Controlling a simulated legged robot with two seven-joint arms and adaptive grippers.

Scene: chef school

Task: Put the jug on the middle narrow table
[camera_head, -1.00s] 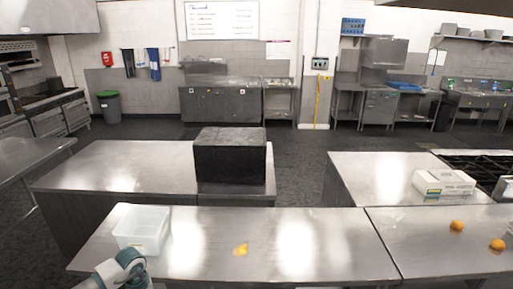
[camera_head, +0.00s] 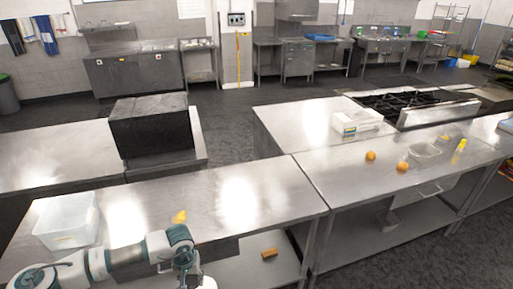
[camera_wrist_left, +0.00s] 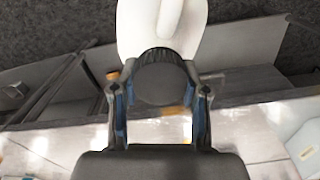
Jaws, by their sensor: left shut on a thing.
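The jug (camera_wrist_left: 140,30) shows in the left wrist view as a white body with a handle and a dark grey round cap. My left gripper (camera_wrist_left: 160,85) is shut on the capped end, one finger on each side. In the head view my left arm reaches in from the lower left and bends down at the front steel table; the hand is mostly cut off by the bottom edge. Steel tables stand in front: a left one (camera_head: 240,200) and a right one (camera_head: 335,175), end to end. I cannot tell which is the middle narrow table. My right gripper is out of view.
A clear plastic bin (camera_head: 68,220) and a yellow item (camera_head: 180,216) are on the left front table. Two oranges (camera_head: 402,166) lie on the right one. A black box (camera_head: 150,125) and a white carton (camera_head: 357,122) stand behind. The left table's right half is clear.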

